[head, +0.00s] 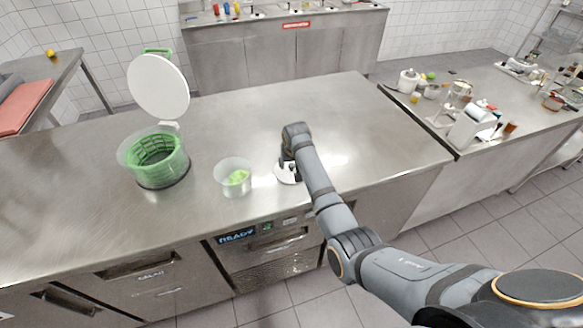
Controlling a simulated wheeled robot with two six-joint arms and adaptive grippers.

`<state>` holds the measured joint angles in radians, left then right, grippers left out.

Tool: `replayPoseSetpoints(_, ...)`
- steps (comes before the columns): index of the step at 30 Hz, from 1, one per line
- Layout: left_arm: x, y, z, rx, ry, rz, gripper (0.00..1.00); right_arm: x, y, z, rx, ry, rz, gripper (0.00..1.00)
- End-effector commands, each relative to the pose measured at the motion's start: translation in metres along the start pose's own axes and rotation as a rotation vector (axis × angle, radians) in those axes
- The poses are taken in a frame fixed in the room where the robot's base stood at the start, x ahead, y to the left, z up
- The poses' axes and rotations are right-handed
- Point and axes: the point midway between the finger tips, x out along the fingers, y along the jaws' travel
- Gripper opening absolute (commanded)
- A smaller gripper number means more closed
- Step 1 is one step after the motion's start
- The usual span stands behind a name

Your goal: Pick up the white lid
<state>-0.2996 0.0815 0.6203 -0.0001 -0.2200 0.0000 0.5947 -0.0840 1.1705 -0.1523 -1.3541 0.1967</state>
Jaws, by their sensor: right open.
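A small white round lid (286,175) lies flat on the steel counter (235,123), partly hidden by my right gripper. My right gripper (287,163) points down over the lid and is open. I cannot tell whether its fingertips touch the lid. A clear tub (233,188) with something green inside stands uncovered just left of the lid. A larger white disc (158,87) stands tilted up behind a clear round container with a green basket (155,160), at the counter's left. My left gripper is out of view.
The counter's middle and back right are clear. A second counter (503,153) at the right holds a white dispenser (472,126), jars and other small items. A sink unit (285,55) stands behind, and a side table with a red board (22,110) is at the left.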

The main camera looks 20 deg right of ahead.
Motion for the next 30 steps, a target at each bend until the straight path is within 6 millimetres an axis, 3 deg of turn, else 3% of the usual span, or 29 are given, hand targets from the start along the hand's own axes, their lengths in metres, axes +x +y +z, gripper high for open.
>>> replayPoseSetpoints(9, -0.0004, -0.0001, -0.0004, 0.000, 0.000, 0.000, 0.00, 0.0105, -0.0001, 0.0001, 0.000, 0.001, -0.001, 0.49)
replayPoseSetpoints(20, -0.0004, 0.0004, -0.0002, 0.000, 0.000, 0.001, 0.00, 0.0103, 0.0000, 0.0003, 0.000, 0.001, 0.000, 0.04)
replayPoseSetpoints(30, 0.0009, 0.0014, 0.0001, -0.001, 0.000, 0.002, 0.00, 0.0093, -0.0001, -0.0002, 0.000, 0.001, -0.001, 0.04)
